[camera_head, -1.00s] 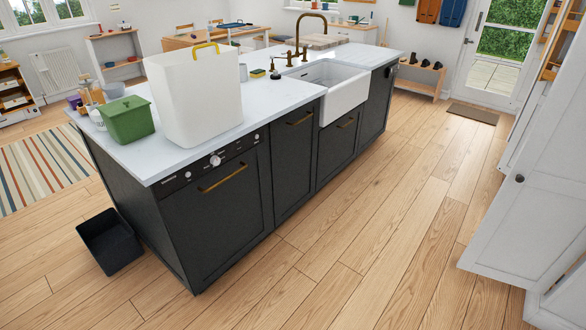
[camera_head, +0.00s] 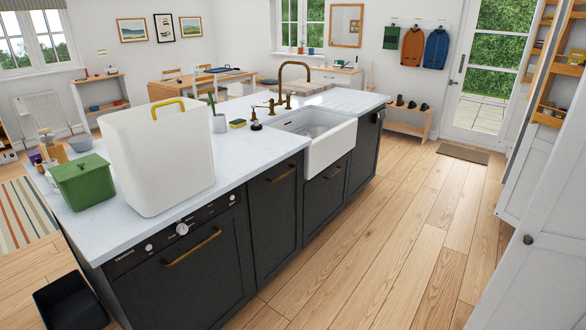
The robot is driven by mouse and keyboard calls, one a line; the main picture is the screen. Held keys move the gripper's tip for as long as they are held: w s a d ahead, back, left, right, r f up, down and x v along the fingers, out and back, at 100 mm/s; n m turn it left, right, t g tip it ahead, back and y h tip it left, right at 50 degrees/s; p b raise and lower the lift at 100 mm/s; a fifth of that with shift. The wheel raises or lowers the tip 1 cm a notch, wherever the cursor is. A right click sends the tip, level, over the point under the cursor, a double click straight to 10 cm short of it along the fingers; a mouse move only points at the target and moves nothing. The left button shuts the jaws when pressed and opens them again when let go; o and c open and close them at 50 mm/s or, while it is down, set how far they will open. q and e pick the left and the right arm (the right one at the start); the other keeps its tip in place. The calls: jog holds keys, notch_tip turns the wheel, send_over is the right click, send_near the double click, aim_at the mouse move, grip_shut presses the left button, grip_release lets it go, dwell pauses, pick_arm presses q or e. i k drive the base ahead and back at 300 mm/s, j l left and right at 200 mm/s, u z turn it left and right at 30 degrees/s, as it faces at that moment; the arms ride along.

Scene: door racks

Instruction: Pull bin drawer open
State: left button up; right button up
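The dark kitchen island has several closed fronts. The nearest is a dishwasher front (camera_head: 185,280) with a control strip and a brass bar handle (camera_head: 192,246). To its right is a dark panel (camera_head: 276,215) with a short brass handle (camera_head: 280,174) near its top. Further right, a front under the sink (camera_head: 325,192) has another brass handle (camera_head: 334,172). A plain dark front (camera_head: 365,150) is at the far end. All look flush and shut. I cannot tell which is the bin drawer. Neither of my grippers shows.
On the worktop stand a white bin (camera_head: 158,155) with a yellow handle and a green lidded box (camera_head: 84,182). A white sink (camera_head: 325,145) is set in it. A black bin (camera_head: 70,302) is on the floor. A white cabinet door (camera_head: 540,230) is at right; wooden floor (camera_head: 400,230) between is clear.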

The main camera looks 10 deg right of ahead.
aim_at(273, 195)
jog(key=i+l, duration=0.25)
jog(key=i, duration=0.2)
jog(key=i+l+z, duration=0.1)
jog(key=i, duration=0.3)
jog(key=i+l, duration=0.3)
jog(key=i, duration=0.15)
